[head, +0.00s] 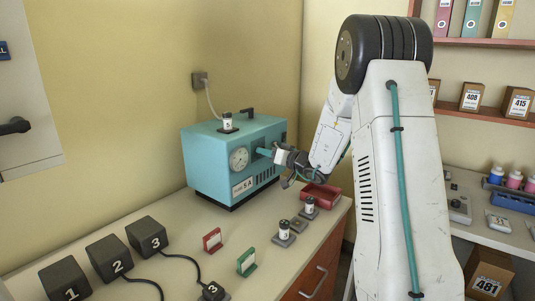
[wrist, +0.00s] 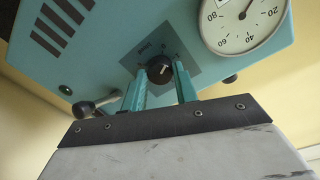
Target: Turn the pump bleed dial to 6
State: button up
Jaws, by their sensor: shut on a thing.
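The bleed dial (wrist: 160,70) is a small black knob with a pale pointer mark, on a grey plate marked with small print. My gripper (wrist: 163,76) has its teal fingers at the pump front, one on each side of the dial, shut on it. In the head view my gripper (head: 268,152) reaches the pump's front right of the gauge. The dial is hidden there, and its scale numbers are too small to read.
A black-knobbed lever (wrist: 84,109) sticks out beside the fingers. A red tray (head: 320,196), small vials on stands (head: 284,230), and red (head: 212,240) and green (head: 246,262) holders stand on the counter. Black numbered blocks (head: 109,258) are at front left.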

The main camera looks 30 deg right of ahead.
jog(key=n, duration=1.1)
jog(key=n+y, duration=0.1)
jog(key=n, duration=1)
jog(key=shift+d+f+n, duration=0.2)
jog(key=shift+n, duration=0.1)
dwell(2.3)
dwell(0.5)
jog(key=o, duration=1)
